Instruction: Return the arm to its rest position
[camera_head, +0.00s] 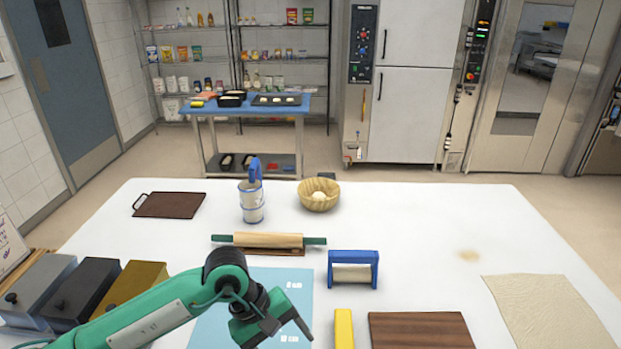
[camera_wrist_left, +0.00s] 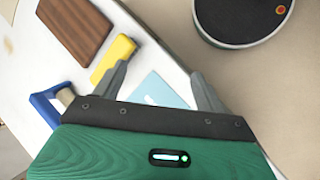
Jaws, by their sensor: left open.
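My left arm is green and comes in from the lower left in the head view. Its gripper (camera_head: 290,325) hangs above the front of the white table, over the light blue mat (camera_head: 296,278). In the left wrist view the gripper (camera_wrist_left: 160,85) has its two fingers spread apart, with nothing between them but the mat and table edge further off. It is open and empty. My right gripper is not in view.
The white table (camera_head: 420,215) holds a rolling pin (camera_head: 268,240), a blue-handled roller (camera_head: 352,270), a yellow block (camera_head: 343,328), a brown board (camera_head: 420,331), a dough sheet (camera_head: 550,310), a basket (camera_head: 319,197) and a canister (camera_head: 251,203). Lidded boxes (camera_head: 85,290) stand near my arm.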

